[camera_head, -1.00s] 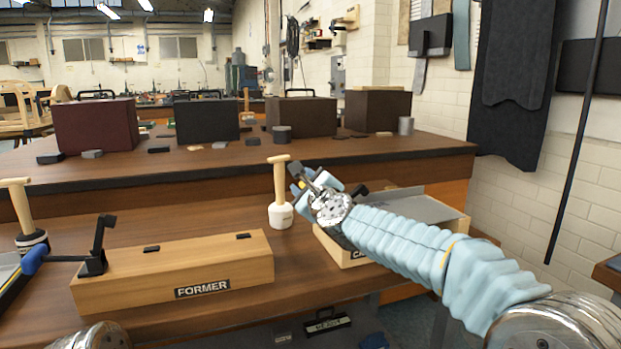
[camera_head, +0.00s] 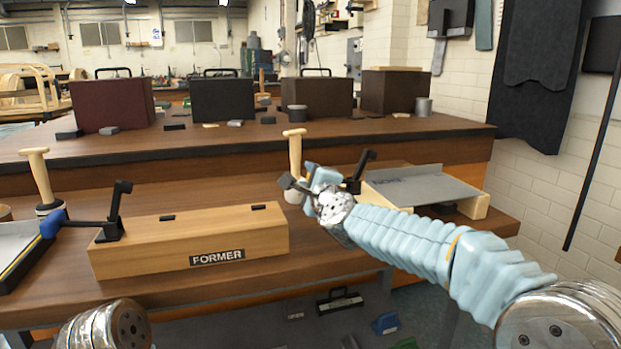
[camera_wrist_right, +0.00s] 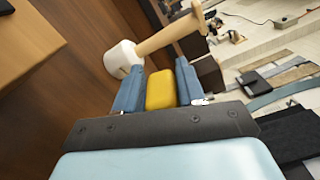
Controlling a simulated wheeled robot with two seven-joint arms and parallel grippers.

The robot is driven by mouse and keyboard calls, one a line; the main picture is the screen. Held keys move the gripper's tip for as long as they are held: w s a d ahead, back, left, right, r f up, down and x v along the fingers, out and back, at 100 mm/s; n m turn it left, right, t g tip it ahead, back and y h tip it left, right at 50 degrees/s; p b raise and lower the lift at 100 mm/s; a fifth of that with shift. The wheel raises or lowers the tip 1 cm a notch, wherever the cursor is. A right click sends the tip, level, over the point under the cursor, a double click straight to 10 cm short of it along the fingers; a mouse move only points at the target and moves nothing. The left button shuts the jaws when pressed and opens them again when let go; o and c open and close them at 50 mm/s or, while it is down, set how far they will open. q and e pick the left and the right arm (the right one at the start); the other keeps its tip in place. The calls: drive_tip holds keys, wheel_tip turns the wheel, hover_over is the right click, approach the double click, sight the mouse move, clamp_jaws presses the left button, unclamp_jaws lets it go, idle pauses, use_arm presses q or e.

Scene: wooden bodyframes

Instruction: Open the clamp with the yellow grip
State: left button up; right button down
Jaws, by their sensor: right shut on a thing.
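The yellow grip (camera_wrist_right: 161,90) shows between the two blue fingers of my right gripper (camera_wrist_right: 159,80) in the right wrist view, and the fingers are shut on it. In the head view my right gripper (camera_head: 308,181) is just left of a wooden box with a grey plate. A black clamp part (camera_head: 357,170) stands up just behind the gripper. The gripper and arm hide the rest of this clamp, so I cannot tell its lever angle. The yellow colour is not clear in the head view. My left gripper is out of view.
A pale mallet (camera_head: 295,158) stands close behind my right gripper. The box with the grey plate (camera_head: 425,186) is at right. A FORMER block (camera_head: 190,240) with a black clamp and blue grip (camera_head: 52,223) is at left. Dark cases stand on the far bench.

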drive_tip(key=shift+f, duration=0.2)
drive_tip(key=c, duration=0.8)
unclamp_jaws()
drive_tip(key=shift+o, duration=0.2)
drive_tip(key=shift+r, duration=0.1)
drive_tip(key=b+v, duration=0.2)
drive_tip(key=v, duration=1.1)
drive_tip(key=shift+s+d, duration=0.2)
drive_tip(key=shift+s, duration=0.15)
